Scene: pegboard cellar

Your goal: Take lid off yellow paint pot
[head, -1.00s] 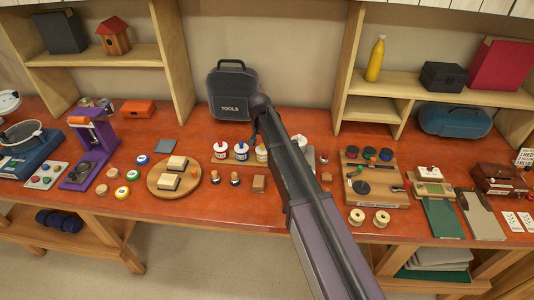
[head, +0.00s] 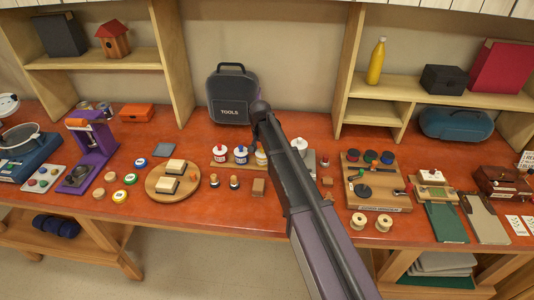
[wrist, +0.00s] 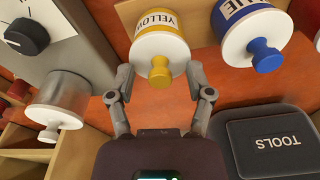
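The yellow paint pot (wrist: 158,22) has a white label reading YELLOW and a pale lid (wrist: 150,45) with a yellow knob (wrist: 160,72). In the head view the yellow pot (head: 261,157) stands at the right of the row of pots, close beside my arm. In the wrist view my gripper (wrist: 160,76) is open, with one finger on each side of the knob. Gaps show between the fingers and the knob. The lid sits on the pot. In the head view the fingers are hidden behind my arm.
The blue pot (wrist: 252,30) is close to the yellow one, with the red pot (head: 220,154) beyond it. A metal pot with a white lid (wrist: 58,112) is on the other side. The black TOOLS case (head: 231,95) stands behind the row.

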